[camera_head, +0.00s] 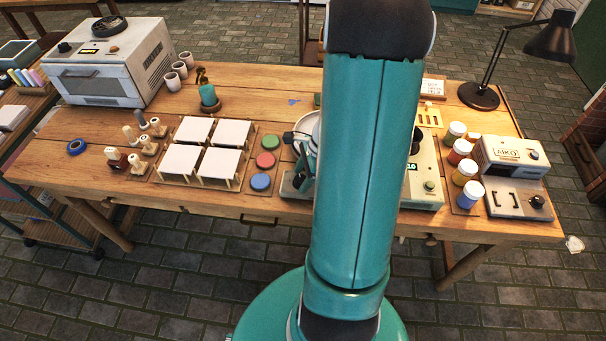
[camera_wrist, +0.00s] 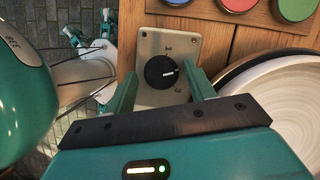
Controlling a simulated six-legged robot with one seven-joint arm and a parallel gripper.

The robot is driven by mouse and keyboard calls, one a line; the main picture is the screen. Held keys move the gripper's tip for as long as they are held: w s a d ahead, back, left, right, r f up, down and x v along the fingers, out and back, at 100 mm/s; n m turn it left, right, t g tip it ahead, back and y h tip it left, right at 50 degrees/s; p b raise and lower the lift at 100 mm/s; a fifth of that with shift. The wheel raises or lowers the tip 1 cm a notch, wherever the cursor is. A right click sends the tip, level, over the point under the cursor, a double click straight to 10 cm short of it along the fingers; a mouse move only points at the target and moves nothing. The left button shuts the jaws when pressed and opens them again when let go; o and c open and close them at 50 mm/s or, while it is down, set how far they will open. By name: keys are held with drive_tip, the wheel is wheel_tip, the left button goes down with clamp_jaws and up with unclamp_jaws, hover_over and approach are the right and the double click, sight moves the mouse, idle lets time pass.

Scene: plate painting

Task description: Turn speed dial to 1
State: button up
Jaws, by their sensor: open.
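The speed dial (camera_wrist: 161,72) is a round black knob with a white pointer line, set on a beige plate (camera_wrist: 152,42) in the wrist view. The pointer aims roughly toward the picture's right. Small marks on the plate are too small to read. My gripper (camera_wrist: 160,80) is open, with one teal finger on the left of the dial and one on the right. I cannot tell whether either finger touches it. In the head view my arm covers most of this area and I cannot make out the dial.
A round pale wheel or bowl (camera_wrist: 275,110) lies close to the right of my gripper in the wrist view. Red, green and blue lidded discs (camera_head: 265,160) sit left of my arm on the wooden table (camera_head: 300,208). White tiles (camera_head: 181,159) stand further left; paint jars (camera_head: 463,173) stand right.

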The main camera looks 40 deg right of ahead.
drive_tip(key=c, duration=1)
drive_tip(key=shift+n, duration=0.4)
drive_tip(key=n+g, duration=0.1)
drive_tip(key=n, duration=0.1)
drive_tip(key=n+g, duration=0.1)
drive_tip(key=n, duration=0.2)
drive_tip(key=shift+w+y, duration=0.2)
drive_tip(key=shift+y, duration=0.2)
drive_tip(key=n+g, duration=0.1)
drive_tip(key=n, duration=0.2)
drive_tip(key=n+g, duration=0.1)
drive_tip(key=n, duration=0.2)
drive_tip(key=shift+w, duration=0.15)
drive_tip(key=o, duration=1)
